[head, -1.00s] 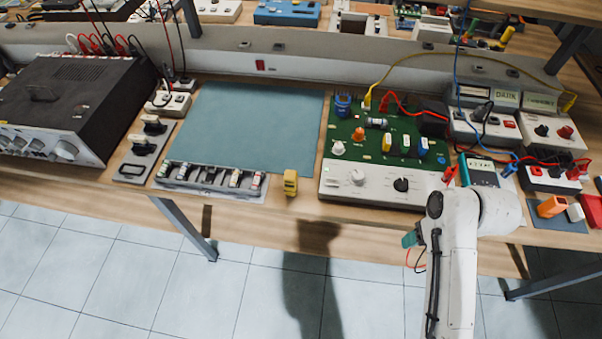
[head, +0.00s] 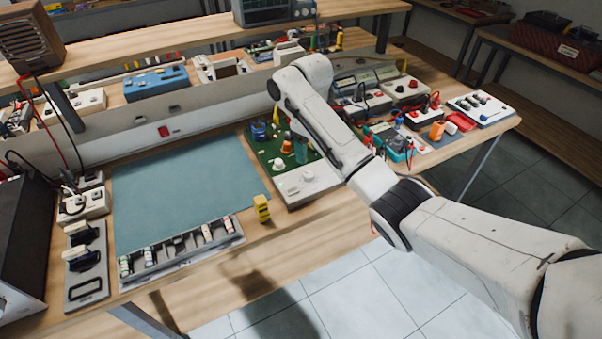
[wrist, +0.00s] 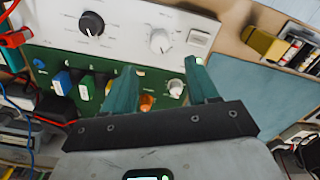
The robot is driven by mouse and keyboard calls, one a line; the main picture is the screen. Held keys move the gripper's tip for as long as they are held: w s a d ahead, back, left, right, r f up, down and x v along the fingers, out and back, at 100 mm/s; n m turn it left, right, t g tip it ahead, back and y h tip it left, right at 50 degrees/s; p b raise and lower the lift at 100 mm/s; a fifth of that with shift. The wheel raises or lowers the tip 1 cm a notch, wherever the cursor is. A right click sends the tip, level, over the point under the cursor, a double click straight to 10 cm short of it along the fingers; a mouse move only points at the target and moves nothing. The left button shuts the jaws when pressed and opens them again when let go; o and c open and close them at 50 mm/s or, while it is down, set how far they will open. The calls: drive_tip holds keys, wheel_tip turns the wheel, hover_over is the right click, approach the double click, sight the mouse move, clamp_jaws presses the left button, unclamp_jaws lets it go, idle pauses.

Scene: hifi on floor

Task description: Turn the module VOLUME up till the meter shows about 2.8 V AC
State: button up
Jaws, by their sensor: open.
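The module is a green board with a white front panel (head: 300,187). In the wrist view, the panel (wrist: 60,20) carries a black knob (wrist: 91,23) and a white knob (wrist: 160,41). Their labels are too small to read, so I cannot tell which is VOLUME. My gripper (wrist: 160,67) is open, with its two teal fingers apart over the board and nothing held. In the head view, my arm hides most of the gripper and part of the panel. The teal meter (head: 394,143) lies right of the module; its reading cannot be made out.
Colored parts (wrist: 62,83) stand up from the board near my fingers. A yellow block (head: 262,209) stands left of the module, beside a blue-green mat (head: 180,190). Instruments and red leads crowd the right side. The mat is clear.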

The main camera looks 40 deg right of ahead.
sight(308, 174)
wheel_tip(308, 174, down, 9)
drive_tip(key=shift+r, duration=0.15)
idle(0.4)
drive_tip(key=c, duration=1)
drive_tip(key=shift+a+r+m+p, duration=0.1)
drive_tip(key=shift+r+m+p, duration=0.1)
drive_tip(key=shift+m+p, duration=1)
drive_tip(key=shift+c, duration=0.2)
drive_tip(key=m+p, duration=0.1)
drive_tip(key=m, duration=0.2)
drive_tip(key=shift+f, duration=0.15)
drive_tip(key=o, duration=1)
drive_tip(key=shift+o, duration=0.2)
